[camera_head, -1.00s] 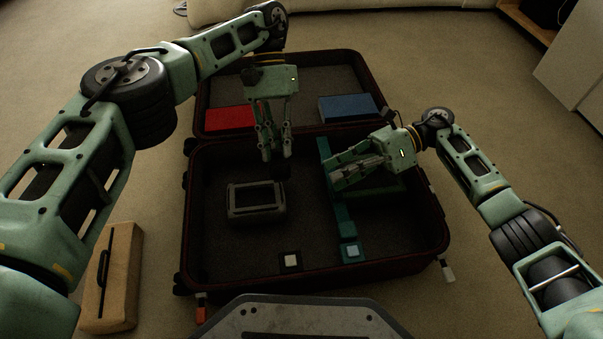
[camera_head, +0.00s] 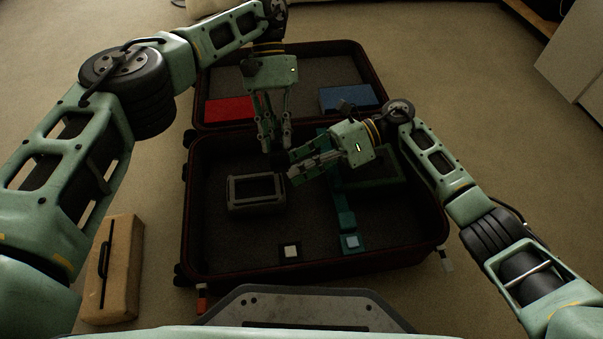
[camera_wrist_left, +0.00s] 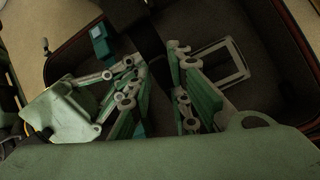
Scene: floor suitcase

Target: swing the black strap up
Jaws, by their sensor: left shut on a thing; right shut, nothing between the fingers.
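The black strap (camera_wrist_left: 148,38) shows in the left wrist view as a dark band at the fingers of my left gripper (camera_wrist_left: 160,85). In the head view my left gripper (camera_head: 272,145) points down over the middle of the suitcase, shut on the strap; a dark piece (camera_head: 281,161) shows just below its tips. My right gripper (camera_head: 292,176) is shut and empty, its tips close to that dark piece; I cannot tell whether they touch. The open suitcase (camera_head: 222,278) lies on the floor. A white square buckle (camera_head: 291,251) sits near its front wall. The strap's full run is hidden in shadow.
A teal strap (camera_head: 344,212) with a light blue buckle (camera_head: 351,242) lies right of centre. A grey frame-like item (camera_head: 256,208) lies at left. Red (camera_head: 229,109) and blue (camera_head: 346,98) items lie in the lid. A tan block (camera_head: 123,265) stands outside at left.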

